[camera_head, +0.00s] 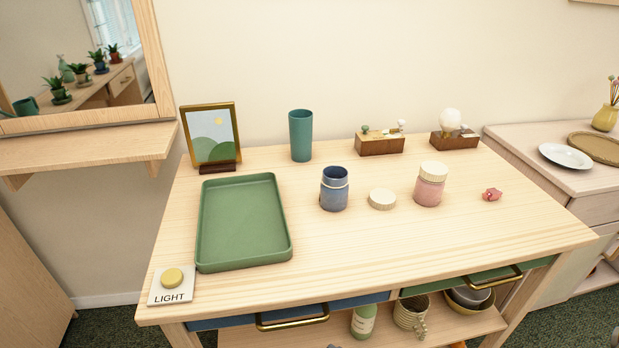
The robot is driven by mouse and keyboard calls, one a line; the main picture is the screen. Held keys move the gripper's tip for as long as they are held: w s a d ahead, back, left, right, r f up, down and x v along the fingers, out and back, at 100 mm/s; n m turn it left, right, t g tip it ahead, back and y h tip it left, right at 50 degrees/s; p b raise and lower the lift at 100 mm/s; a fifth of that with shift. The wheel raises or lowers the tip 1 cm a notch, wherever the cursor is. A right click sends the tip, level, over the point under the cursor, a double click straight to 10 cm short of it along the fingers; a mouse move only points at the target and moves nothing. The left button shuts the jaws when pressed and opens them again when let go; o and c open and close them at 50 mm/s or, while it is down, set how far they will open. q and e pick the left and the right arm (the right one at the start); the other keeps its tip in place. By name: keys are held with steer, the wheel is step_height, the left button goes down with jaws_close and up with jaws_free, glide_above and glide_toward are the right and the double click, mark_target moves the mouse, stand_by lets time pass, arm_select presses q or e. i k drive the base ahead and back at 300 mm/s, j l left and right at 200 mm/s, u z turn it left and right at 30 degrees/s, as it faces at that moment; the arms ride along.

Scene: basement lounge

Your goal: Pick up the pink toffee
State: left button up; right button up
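A small pink wrapped piece, the toffee (491,195), lies on the right part of the wooden table top (400,250). A pink jar (429,189) with a cream lid stands to its left, apart from it. Neither of my grippers shows in the head view.
A blue open jar (334,191) and a loose cream lid (382,199) are mid-table. A green tray (243,222) and a light switch plate (172,284) are at left. A picture frame (211,137), teal cup (300,136) and wooden boxes (380,147) line the back. The front right is clear.

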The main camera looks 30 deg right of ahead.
mark_target(493, 195)
steer(key=z, duration=2)
steer(key=u, duration=0.5)
steer(key=i+l+u, duration=0.1)
steer(key=l+u, duration=0.25)
steer(key=u, duration=0.15)
steer(key=l+u, duration=0.35)
steer(key=u, duration=0.15)
steer(key=l+u, duration=0.15)
steer(key=l, duration=0.3)
steer(key=k+l+u, duration=0.2)
steer(key=l, duration=0.3)
steer(key=i, duration=0.1)
